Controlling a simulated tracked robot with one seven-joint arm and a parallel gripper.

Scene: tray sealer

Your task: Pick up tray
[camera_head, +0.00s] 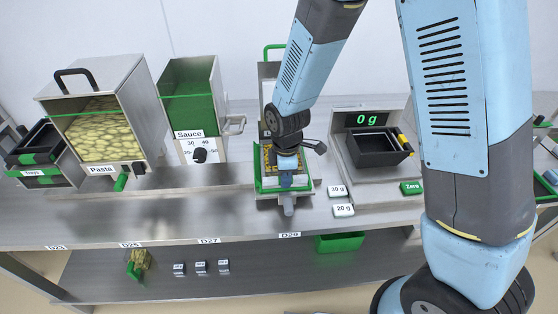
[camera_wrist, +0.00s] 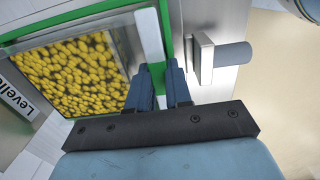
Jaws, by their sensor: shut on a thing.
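A black tray (camera_head: 375,147) sits on the scale at the right, apart from my gripper. More black trays (camera_head: 38,143) are in the tray holder at the far left. My gripper (camera_head: 287,180) is down at the green-framed leveller (camera_head: 264,186) in the middle of the bench. In the wrist view, my gripper's blue fingers (camera_wrist: 161,84) are close together at the leveller's pale and green edge (camera_wrist: 151,42). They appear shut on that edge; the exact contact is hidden. Yellow pieces (camera_wrist: 70,75) fill the framed area left of the fingers.
The pasta bin (camera_head: 100,118) and sauce dispenser (camera_head: 190,95) stand left of my arm. The scale display (camera_head: 368,120) reads 0 g. Two labelled weights (camera_head: 341,200) lie before the scale. A grey knob (camera_wrist: 232,55) juts out right of my fingers. The bench front left is clear.

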